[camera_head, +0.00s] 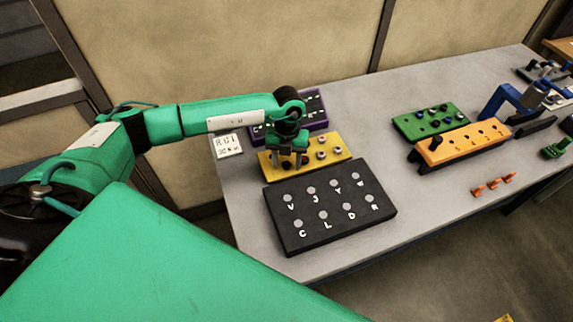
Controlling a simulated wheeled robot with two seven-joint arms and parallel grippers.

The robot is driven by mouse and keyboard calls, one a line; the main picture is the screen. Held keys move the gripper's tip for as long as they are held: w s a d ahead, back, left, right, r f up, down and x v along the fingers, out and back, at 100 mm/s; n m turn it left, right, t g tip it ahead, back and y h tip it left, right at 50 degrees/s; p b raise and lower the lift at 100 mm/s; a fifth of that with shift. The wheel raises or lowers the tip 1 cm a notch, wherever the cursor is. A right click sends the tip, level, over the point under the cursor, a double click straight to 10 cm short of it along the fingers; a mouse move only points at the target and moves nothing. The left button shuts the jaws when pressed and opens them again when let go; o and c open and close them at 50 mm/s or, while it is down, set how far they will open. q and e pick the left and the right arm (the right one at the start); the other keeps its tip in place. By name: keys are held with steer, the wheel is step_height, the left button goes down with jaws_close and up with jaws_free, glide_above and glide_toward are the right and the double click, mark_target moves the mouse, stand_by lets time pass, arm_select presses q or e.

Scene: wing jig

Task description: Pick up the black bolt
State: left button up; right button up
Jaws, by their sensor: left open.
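My left gripper (288,158) points down over the left part of a yellow block (332,159), with its jaws apart. Several grey bolt-like pieces stand on the yellow block to the right of the jaws. A small dark piece (286,166) shows at the jaws; I cannot tell whether it is a black bolt. A black bolt-like piece (435,143) stands upright at the left end of an orange block (465,143). Several dark bolts sit on a green block (431,121) behind it. My right gripper is not in view.
A black lettered board (296,238) lies in front of the yellow block, and a purple block (316,105) behind it. A white card (228,146) lies at the left edge. Small orange parts (494,184) and a blue fixture (508,99) are at right. The grey table's middle is clear.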

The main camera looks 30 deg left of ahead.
mark_target(287, 163)
arm_select(q)
steer(key=c, duration=1)
steer(key=shift+c, duration=0.3)
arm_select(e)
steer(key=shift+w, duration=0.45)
arm_select(q)
steer(key=shift+r, duration=0.1)
steer(key=shift+r, duration=0.55)
step_height(287, 163, up, 19)
steer(key=b, duration=0.5)
steer(key=shift+f, duration=0.15)
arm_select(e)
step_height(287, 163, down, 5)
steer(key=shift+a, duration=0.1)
